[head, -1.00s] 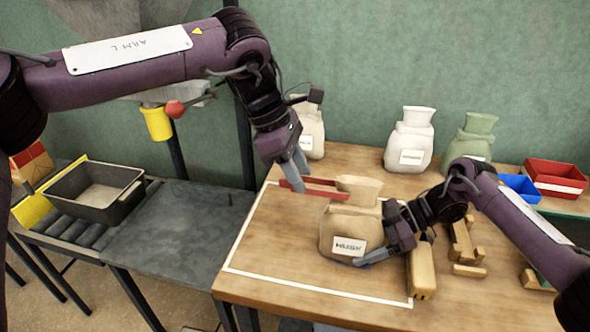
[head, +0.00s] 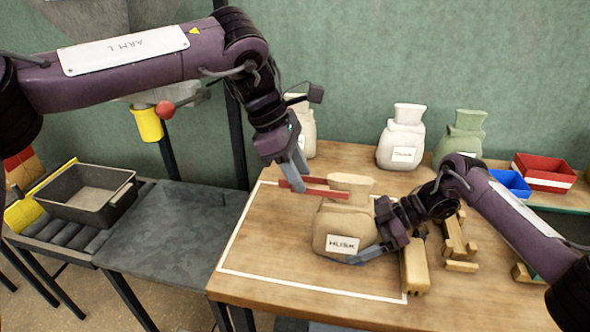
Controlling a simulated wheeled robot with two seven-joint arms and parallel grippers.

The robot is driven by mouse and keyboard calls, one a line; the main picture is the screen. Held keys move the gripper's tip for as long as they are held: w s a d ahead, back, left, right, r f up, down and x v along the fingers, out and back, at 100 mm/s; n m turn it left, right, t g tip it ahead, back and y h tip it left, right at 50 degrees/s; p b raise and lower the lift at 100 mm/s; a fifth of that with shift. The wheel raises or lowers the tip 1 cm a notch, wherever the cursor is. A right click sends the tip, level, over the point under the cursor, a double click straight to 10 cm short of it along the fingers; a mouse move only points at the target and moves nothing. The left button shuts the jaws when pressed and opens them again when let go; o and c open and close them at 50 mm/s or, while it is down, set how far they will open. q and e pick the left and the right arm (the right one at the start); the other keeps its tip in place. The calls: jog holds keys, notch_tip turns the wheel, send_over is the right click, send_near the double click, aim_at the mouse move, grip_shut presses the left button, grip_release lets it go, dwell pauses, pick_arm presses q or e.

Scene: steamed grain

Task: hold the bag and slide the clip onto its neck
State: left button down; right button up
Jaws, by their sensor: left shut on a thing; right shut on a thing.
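The tan bag labelled HUSK (head: 343,222) stands upright on the table, its neck (head: 348,187) upward. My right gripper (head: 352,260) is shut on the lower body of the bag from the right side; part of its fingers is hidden. My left gripper (head: 293,177) points down and is shut on the red clip (head: 318,192), left of the neck. The clip's two prongs point right, level with the neck. The near prong crosses in front of the neck's left part. The far prong reaches its left edge, and its end appears hidden behind it.
Behind stand a white bag (head: 401,138), a green bag (head: 462,135) and a pale bag (head: 303,127). Wooden blocks (head: 414,267) lie right of my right gripper. Red (head: 544,172) and blue (head: 510,185) bins stand at the right. The table (head: 270,240) is clear left of the bag.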

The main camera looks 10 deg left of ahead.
pick_arm(q)
jog(key=shift+d, duration=2.9)
pick_arm(e)
jog(key=shift+r, duration=0.15)
dwell(0.4)
pick_arm(q)
jog(key=c, duration=0.9)
grip_release()
jog(key=shift+o, duration=0.2)
jog(key=v, duration=1.2)
pick_arm(e)
jog(key=o, duration=0.7)
